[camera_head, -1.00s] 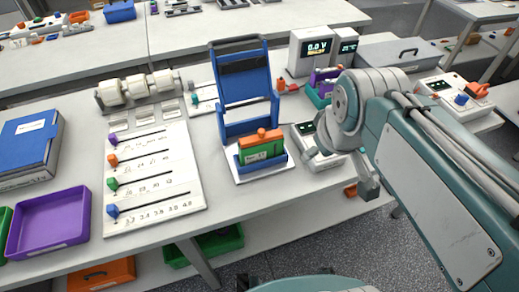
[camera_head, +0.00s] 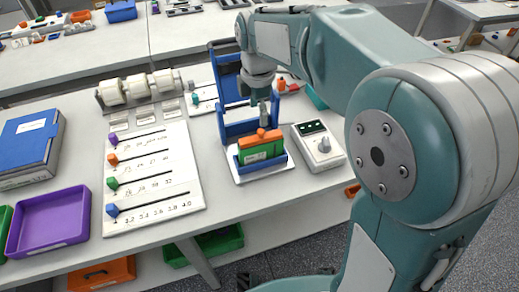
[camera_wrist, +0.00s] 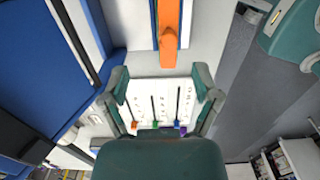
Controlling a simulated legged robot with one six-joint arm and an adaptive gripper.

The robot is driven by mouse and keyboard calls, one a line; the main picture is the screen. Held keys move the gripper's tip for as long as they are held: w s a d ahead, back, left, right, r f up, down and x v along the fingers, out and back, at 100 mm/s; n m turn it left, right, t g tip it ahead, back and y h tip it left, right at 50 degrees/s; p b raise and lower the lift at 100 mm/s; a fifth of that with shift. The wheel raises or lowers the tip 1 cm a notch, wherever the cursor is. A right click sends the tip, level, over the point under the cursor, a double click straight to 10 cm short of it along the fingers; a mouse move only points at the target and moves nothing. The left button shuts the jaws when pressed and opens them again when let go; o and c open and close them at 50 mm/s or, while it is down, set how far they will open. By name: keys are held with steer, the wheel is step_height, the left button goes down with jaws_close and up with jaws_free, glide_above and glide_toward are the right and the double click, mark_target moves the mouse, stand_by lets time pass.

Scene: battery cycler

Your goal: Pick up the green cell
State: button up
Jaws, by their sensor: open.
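The green cell (camera_head: 260,154), with an orange top and knob (camera_head: 269,135), stands upright in a blue holder (camera_head: 237,172) on the table. In the wrist view its orange top (camera_wrist: 168,28) shows at the upper middle, beyond the fingertips. My gripper (camera_head: 263,108) hangs above and behind the cell, near the uprights of the blue frame (camera_head: 226,122). In the wrist view the gripper (camera_wrist: 160,82) is open, its two fingers wide apart with nothing between them. The cell's lower part is hidden by the holder's front wall.
The tall blue frame stands close to my gripper and is partly hidden by my arm. A white box with a knob (camera_head: 324,148) sits right of the holder. A white slider board (camera_head: 182,206) lies left, with a purple tray (camera_head: 84,208) beyond it.

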mark_target(260, 142)
steer(key=f, duration=0.4)
steer(key=shift+d+f, duration=0.1)
steer(key=shift+d, duration=0.15)
steer(key=shift+s+a+f, duration=0.1)
steer(key=shift+a+f, duration=0.05)
steer(key=shift+f, duration=0.45)
steer(key=f, duration=0.4)
steer(key=shift+s+d+f, duration=0.25)
steer(key=shift+s+f, duration=0.05)
steer(key=shift+f, duration=0.1)
steer(key=shift+a, duration=0.1)
jaws_close()
